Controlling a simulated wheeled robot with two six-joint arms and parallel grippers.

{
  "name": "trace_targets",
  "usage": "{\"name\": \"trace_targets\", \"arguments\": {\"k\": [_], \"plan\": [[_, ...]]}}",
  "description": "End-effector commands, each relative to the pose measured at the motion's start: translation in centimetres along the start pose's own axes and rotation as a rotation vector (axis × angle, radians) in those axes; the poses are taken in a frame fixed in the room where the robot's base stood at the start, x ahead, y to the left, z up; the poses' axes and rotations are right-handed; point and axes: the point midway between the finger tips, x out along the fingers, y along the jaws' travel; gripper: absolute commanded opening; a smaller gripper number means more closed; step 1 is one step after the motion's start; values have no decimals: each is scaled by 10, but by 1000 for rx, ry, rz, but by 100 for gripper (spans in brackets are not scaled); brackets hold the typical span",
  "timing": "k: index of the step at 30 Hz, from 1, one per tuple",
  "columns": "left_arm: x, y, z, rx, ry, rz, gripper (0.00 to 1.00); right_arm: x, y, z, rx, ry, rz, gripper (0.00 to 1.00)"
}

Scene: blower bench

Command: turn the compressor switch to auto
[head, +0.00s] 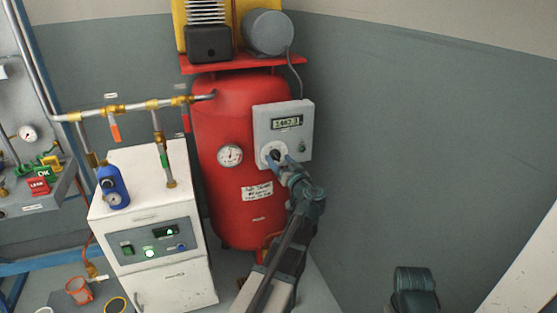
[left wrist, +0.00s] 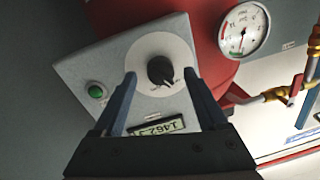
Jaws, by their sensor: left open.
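The compressor switch is a black knob (left wrist: 160,71) on a round white dial plate on the grey control box (left wrist: 75,75). In the head view the box (head: 304,140) is fixed to the front of the red compressor tank (head: 225,185), and the knob (head: 275,154) is partly covered by my gripper. My left gripper (head: 279,161) is open in front of the dial. In the left wrist view its two blue fingers (left wrist: 160,76) stand on either side of the knob, with a gap on each side. The dial's markings are too small to read.
A digital display (head: 286,122) and a green button (head: 302,146) are on the same box. A pressure gauge (head: 230,155) is on the tank to the left. A white cabinet (head: 165,270) with a blue bottle (head: 112,185) stands left of the tank. The wall area on the right is clear.

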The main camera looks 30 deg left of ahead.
Motion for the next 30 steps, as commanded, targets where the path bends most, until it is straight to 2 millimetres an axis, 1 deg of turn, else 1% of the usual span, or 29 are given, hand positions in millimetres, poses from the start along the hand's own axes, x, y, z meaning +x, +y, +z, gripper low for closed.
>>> {"name": "trace_targets", "arguments": {"k": [1, 4, 14, 18, 26, 27, 30], "plan": [[5, 0, 0, 0, 0, -1, 75, 0, 0, 0, 0, 0, 0, 60], [9, 0, 0, 0, 0, -1, 75, 0, 0, 0, 0, 0, 0, 60], [11, 0, 0, 0, 0, 0, 75, 0, 0, 0, 0, 0, 0, 60], [11, 0, 0, 0, 0, 0, 50, 0, 0, 0, 0, 0, 0, 60], [11, 0, 0, 0, 0, 0, 3, 0, 0, 0, 0, 0, 0, 60], [11, 0, 0, 0, 0, 0, 0, 0, 0, 0, 0, 0, 0, 60], [11, 0, 0, 1, 0, 0, 0, 0, 0, 0, 0, 0, 0, 60]]}}
